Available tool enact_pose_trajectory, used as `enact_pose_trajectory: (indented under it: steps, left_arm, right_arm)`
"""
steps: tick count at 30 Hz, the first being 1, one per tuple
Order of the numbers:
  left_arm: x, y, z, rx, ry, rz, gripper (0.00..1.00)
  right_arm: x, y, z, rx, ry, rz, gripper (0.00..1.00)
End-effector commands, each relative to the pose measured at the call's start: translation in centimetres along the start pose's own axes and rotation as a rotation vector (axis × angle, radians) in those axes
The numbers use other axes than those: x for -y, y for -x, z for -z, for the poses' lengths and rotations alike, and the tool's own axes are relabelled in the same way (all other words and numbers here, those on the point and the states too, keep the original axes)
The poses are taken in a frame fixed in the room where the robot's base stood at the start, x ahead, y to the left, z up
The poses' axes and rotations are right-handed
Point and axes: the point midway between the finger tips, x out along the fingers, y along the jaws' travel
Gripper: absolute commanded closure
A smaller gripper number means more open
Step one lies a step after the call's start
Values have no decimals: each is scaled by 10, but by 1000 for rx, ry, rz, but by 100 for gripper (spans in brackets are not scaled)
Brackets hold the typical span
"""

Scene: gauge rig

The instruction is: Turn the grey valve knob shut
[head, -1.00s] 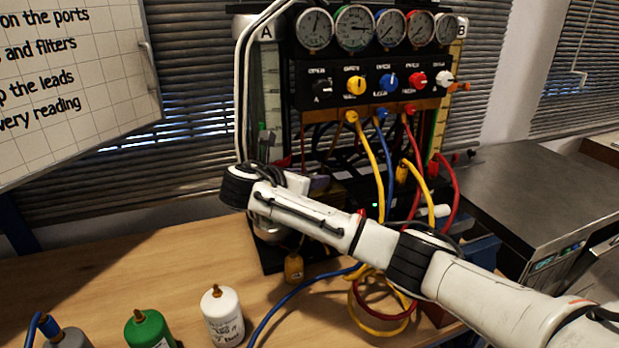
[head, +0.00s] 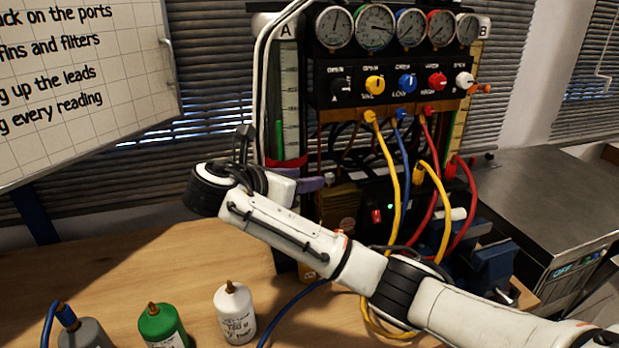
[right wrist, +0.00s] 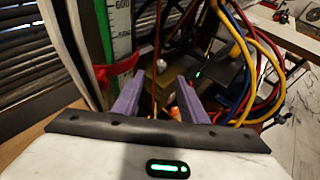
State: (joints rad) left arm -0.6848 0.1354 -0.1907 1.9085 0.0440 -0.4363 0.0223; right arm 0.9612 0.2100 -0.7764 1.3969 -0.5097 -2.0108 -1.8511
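A row of valve knobs sits on the black panel (head: 322,93) under the gauges in the head view. From left they are a dark knob (head: 340,86), a yellow knob (head: 374,85), a blue knob (head: 407,83), a red knob (head: 437,80) and a pale knob (head: 464,79). I cannot tell which is the grey one. My right gripper (head: 312,184) is below and left of the panel, apart from every knob. In the right wrist view its purple fingers (right wrist: 158,100) stand apart, with nothing held between them. My left gripper is not in view.
A graduated tube (head: 290,125) with a red strap stands close by my right gripper. Yellow, blue and red hoses (head: 392,160) hang below the panel. A green bottle (head: 162,327) and a white bottle (head: 235,312) stand on the wooden bench (head: 60,285).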

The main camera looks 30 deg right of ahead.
Motion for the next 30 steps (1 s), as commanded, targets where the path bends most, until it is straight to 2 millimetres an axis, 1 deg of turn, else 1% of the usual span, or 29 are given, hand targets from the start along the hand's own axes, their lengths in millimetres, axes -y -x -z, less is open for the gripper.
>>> enact_pose_trajectory:
  steps: [5, 12, 14, 17, 19, 22, 26, 30]
  left_arm:
    - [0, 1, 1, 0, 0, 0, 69]
    - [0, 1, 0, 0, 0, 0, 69]
    - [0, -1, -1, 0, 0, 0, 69]
    - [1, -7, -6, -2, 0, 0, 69]
    - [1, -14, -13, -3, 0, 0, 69]
    - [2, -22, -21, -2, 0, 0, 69]
    - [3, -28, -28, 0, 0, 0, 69]
    - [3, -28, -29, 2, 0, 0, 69]
  right_arm:
    - [1, 4, 0, -2, 1, 4, 61]
    - [1, 4, 0, -1, 1, 4, 61]
    - [2, 1, 3, 6, 2, -1, 61]
    - [7, -11, 17, 59, 9, -40, 61]
    - [14, -22, 29, 128, 18, -94, 61]
    - [24, -28, 40, 237, 34, -182, 61]
    - [33, -24, 46, 346, 55, -270, 61]
    - [35, -23, 42, 392, 64, -306, 61]
